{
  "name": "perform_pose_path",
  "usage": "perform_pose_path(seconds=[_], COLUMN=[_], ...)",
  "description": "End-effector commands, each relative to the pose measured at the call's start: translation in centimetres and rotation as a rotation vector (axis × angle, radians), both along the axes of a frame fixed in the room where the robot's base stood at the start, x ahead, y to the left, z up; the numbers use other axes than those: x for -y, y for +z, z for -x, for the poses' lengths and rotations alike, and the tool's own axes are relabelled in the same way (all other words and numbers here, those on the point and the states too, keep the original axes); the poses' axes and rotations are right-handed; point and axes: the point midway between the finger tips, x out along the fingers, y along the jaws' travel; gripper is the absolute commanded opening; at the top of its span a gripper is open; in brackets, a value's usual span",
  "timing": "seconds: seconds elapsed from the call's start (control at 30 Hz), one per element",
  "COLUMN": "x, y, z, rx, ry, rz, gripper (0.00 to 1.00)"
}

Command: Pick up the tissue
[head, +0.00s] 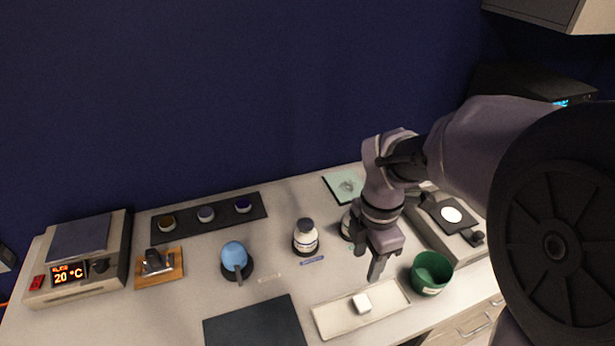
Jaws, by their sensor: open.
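A small white block-like piece (362,303), which looks like the folded tissue, lies on a pale rectangular tray (335,319) at the front of the bench. My gripper (376,270) points down above and slightly right of the white piece, apart from it. Its jaws are open, with nothing seen between them. My arm reaches in from the right and hides part of the bench behind the gripper.
A green cup (431,272) stands just right of the tray. A white bottle (305,238) and a blue round object (234,256) stand left of my gripper. A dark mat (254,325) lies left of the tray. A heater-like device (78,262) sits far left.

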Motion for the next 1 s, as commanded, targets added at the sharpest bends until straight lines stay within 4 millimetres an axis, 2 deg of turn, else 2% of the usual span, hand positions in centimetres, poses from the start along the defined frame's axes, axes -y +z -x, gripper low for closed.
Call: perform_pose_path(seconds=[0.07, 0.3, 0.4, 0.67, 0.83, 0.9, 1.0], x=[0.1, 0.1, 0.2, 0.3, 0.7, 0.6, 0.6], y=[-1.4, -9.0, -11.2, -13.9, -17.4, -18.0, -17.7], z=[-0.1, 0.0, 0.0, 0.0, 0.0, 0.0, 0.0], rx=[-0.011, -0.012, -0.010, -0.009, -0.009, -0.008, -0.007], ry=[0.036, 0.037, 0.037, 0.034, 0.034, 0.034, 0.034], rz=[0.003, 0.003, 0.002, 0.002, 0.002, 0.002, 0.002], gripper=[0.45, 0.45, 0.45, 0.45, 0.45, 0.45, 0.45])
